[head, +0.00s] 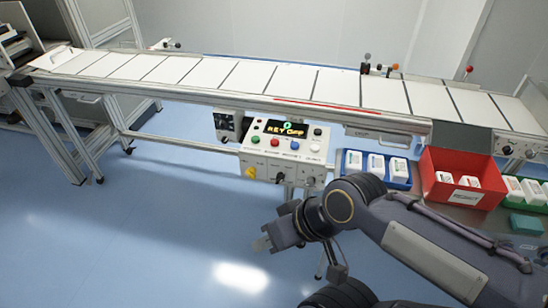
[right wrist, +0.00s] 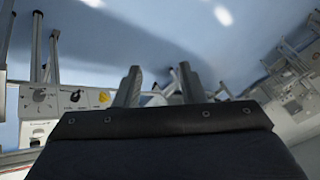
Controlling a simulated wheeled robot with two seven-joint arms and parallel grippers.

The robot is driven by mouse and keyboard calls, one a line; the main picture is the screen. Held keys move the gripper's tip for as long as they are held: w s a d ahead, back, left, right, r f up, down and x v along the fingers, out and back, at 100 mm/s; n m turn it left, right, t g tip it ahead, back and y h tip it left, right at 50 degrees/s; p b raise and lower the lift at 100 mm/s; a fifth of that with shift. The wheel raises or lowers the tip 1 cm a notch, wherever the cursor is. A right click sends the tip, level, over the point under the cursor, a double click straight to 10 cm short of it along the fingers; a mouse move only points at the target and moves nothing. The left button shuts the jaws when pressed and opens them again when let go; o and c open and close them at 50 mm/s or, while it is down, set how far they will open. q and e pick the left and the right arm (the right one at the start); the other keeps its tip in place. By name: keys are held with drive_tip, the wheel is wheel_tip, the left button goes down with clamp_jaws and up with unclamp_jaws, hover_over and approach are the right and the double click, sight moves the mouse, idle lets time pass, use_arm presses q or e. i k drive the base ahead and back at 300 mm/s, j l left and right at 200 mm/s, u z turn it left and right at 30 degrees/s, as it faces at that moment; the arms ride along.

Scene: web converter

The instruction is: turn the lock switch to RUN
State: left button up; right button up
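The control box (head: 262,160) hangs under the conveyor's front edge, and its display (head: 285,128) reads KEY OFF in yellow. On its lower front face a small dark switch (head: 280,177), seemingly the lock switch, sits between a yellow knob (head: 251,172) and a grey dial (head: 310,180). In the right wrist view the dark switch (right wrist: 75,97) shows at the left; its exact angle is too small to read. My right gripper (head: 264,240) is below and in front of the box, apart from it. Its two fingers (right wrist: 159,70) are spread with nothing between. My left gripper is out of view.
The conveyor (head: 240,80) with white panels runs across the back. To the right of the box stand a blue bin (head: 350,165) and a red box (head: 440,165) with white packages, and a green bin (head: 537,193). The blue floor (head: 160,220) at left is clear.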

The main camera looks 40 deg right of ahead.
sight(251, 172)
drive_tip(key=z, duration=1.5)
drive_tip(key=i+j+z, duration=0.1)
drive_tip(key=j, duration=0.45)
drive_tip(key=j+z, duration=0.1)
drive_tip(key=j, duration=0.45)
drive_tip(key=i, duration=0.05)
